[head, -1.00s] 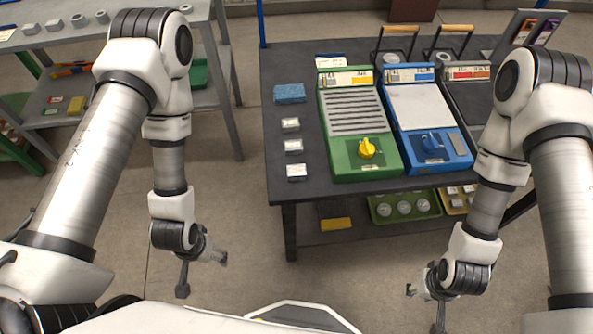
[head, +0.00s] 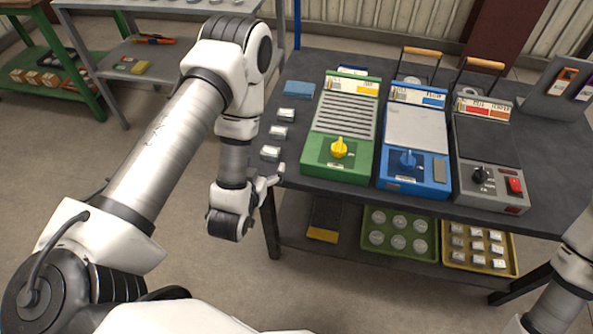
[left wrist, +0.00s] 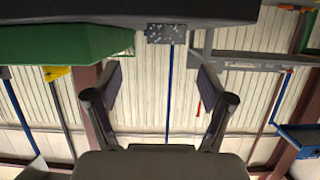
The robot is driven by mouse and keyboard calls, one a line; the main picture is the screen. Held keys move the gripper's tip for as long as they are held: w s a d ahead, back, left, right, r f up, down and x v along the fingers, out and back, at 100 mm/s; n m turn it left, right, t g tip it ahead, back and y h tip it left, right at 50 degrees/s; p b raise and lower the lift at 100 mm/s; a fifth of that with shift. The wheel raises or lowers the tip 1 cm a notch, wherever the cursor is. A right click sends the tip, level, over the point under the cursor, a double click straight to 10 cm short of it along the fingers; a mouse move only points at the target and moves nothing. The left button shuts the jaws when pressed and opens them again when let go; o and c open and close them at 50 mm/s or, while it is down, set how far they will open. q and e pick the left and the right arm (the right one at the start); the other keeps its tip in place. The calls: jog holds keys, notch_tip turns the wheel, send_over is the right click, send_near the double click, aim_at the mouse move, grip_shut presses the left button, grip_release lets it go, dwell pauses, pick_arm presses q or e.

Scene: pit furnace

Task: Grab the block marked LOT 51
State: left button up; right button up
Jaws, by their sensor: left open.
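Three small light metal blocks with white tops lie in a row on the dark table's left side: a far block (head: 286,115), a middle block (head: 278,131) and a near block (head: 270,153). Their markings are too small to read, so I cannot tell which is LOT 51. My left gripper (head: 273,179) is at the table's left front edge, just nearer than the near block and apart from it. In the left wrist view its two fingers (left wrist: 160,88) are spread with nothing between them. My right gripper is outside the views.
Right of the blocks stand a green unit with a yellow knob (head: 340,172), a blue unit (head: 414,180) and a grey unit (head: 490,187). A blue pad (head: 299,89) lies behind the blocks. Trays of parts sit on the shelf below. A grey shelf (head: 150,60) stands behind left.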

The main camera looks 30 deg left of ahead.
aim_at(270, 151)
pick_arm(q)
jog(key=shift+w+a+f, duration=0.2)
jog(key=shift+a+f, duration=0.05)
jog(key=shift+f, duration=0.25)
jog(key=x, duration=0.7)
jog(key=shift+w+a+p, duration=0.3)
jog(key=shift+a, duration=0.05)
jog(key=shift+d, duration=0.1)
jog(key=c, duration=1.5)
jog(key=shift+r, duration=0.15)
jog(key=shift+c, duration=0.2)
